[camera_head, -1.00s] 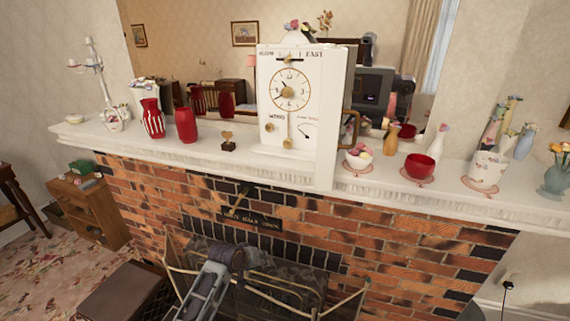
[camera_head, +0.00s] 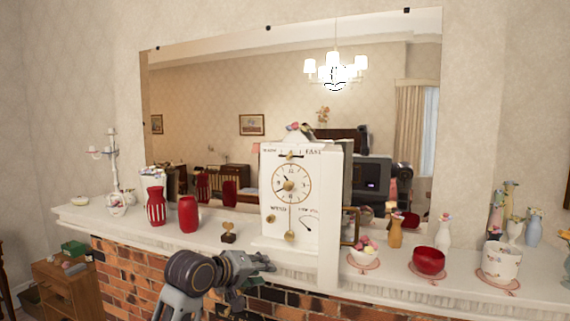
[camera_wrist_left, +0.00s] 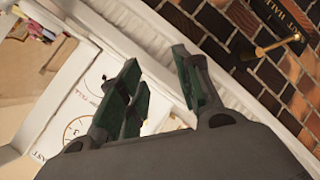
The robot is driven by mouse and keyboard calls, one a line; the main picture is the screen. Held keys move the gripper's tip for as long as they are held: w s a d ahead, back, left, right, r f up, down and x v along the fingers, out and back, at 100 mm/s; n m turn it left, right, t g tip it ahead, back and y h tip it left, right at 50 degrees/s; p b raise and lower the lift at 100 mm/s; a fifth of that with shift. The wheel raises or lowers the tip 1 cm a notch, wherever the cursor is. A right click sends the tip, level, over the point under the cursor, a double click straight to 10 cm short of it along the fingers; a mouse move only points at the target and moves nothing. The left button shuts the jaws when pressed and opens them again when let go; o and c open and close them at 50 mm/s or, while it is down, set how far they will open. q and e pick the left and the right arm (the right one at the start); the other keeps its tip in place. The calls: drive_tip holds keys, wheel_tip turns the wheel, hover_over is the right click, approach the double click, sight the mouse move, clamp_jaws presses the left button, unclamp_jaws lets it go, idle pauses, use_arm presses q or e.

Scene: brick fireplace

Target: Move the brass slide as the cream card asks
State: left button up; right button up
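The white clock (camera_head: 270,225) stands on the mantel and has a round dial, a pendulum and a winding knob. The brass slide (camera_head: 291,155) sits near the middle of the SLOW–FAST scale at its top. The clock also shows sideways in the left wrist view (camera_wrist_left: 62,105). My left gripper (camera_head: 265,262) is below and in front of the clock, apart from the slide. In the left wrist view its green-padded fingers (camera_wrist_left: 158,72) are spread with nothing between them. I cannot make out a cream card. My right gripper is not in view.
Red vases (camera_head: 188,214) and a small brown ornament (camera_head: 228,233) stand left of the clock. A flower bowl (camera_head: 364,257), a red bowl (camera_head: 429,261) and a white pot (camera_head: 501,265) stand to its right. A mirror (camera_head: 210,110) is behind. The wall above is clear.

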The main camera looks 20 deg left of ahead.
use_arm(q)
wheel_tip(320, 180, up, 14)
drive_tip(key=w+a+n+t+h, duration=0.1)
drive_tip(key=w+n+t, duration=0.1)
drive_tip(key=n+t+h, duration=0.2)
drive_tip(key=n+h, duration=0.1)
approach(289, 157)
drive_tip(key=a+v, duration=0.1)
drive_tip(key=v, duration=0.4)
drive_tip(key=shift+w+d+f, duration=0.1)
drive_tip(key=shift+d+f, duration=0.1)
drive_tip(key=shift+f, duration=0.1)
drive_tip(key=p+x, duration=0.4)
drive_tip(key=x, duration=0.9)
drive_tip(key=shift+w, duration=0.45)
drive_tip(key=shift+r, duration=0.1)
clamp_jaws()
